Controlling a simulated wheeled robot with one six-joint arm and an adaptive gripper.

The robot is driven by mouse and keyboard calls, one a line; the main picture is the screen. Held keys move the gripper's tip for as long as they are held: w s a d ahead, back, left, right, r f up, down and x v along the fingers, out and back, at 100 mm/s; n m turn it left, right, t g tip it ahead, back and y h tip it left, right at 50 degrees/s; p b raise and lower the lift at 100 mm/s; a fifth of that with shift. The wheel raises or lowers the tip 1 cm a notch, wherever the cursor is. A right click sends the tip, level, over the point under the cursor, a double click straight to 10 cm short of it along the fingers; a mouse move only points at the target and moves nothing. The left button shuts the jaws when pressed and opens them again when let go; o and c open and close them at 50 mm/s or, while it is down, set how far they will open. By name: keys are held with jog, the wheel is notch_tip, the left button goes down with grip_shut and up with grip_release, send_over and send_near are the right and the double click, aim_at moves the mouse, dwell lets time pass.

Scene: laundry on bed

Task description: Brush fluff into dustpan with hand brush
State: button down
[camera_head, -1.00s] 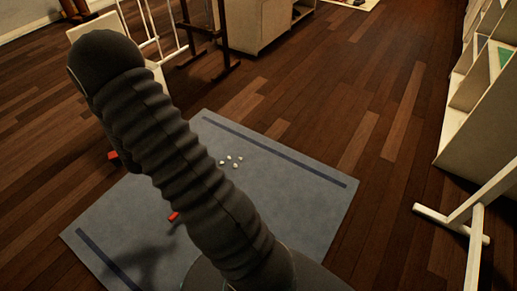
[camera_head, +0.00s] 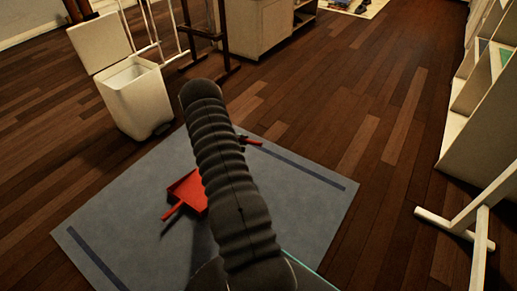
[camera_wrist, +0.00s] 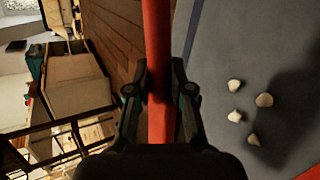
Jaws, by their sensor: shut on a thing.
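My gripper (camera_wrist: 160,95) is shut on the red handle of the hand brush (camera_wrist: 157,35) in the wrist view. In the head view a red piece of the brush (camera_head: 250,141) shows just right of my arm, above the far part of the mat; its bristles cannot be made out. The red dustpan (camera_head: 188,191) lies on the mat left of my arm, its handle toward the near left. Several whitish fluff pieces (camera_wrist: 250,106) lie on the mat to the right of the brush handle in the wrist view. In the head view my arm hides the fluff.
A blue-grey mat (camera_head: 310,215) with dark stripes lies on the wooden floor. A white bin (camera_head: 137,100) with its lid up stands beyond its left edge. A white shelf (camera_head: 490,120) and a white stand (camera_head: 465,220) are at the right.

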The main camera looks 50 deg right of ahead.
jog(key=shift+s+d+f+m+g+b, duration=0.4)
jog(key=shift+s+d+f, duration=0.4)
jog(key=shift+f, duration=1.05)
jog(key=shift+s+d+f+m+g+b, duration=0.25)
jog(key=shift+s+d+f+b, duration=0.5)
jog(key=shift+f, duration=1.1)
jog(key=shift+s+d+f+m+g+b, duration=0.3)
jog(key=shift+s+d+f, duration=0.55)
jog(key=shift+f, duration=1)
jog(key=shift+s+a+f, duration=0.1)
jog(key=shift+a, duration=0.25)
jog(key=shift+s+a, duration=0.15)
jog(key=shift+a, duration=6.85)
jog(key=shift+s+a+r, duration=0.1)
jog(key=shift+s+a, duration=0.1)
jog(key=shift+a, duration=2.2)
jog(key=shift+s+a+r, duration=0.1)
jog(key=shift+s+a, duration=0.05)
jog(key=shift+a, duration=2.25)
jog(key=shift+a+r, duration=0.1)
jog(key=shift+r, duration=0.15)
notch_tip(320, 180, up, 6)
jog(key=p, duration=0.2)
jog(key=shift+p, duration=0.3)
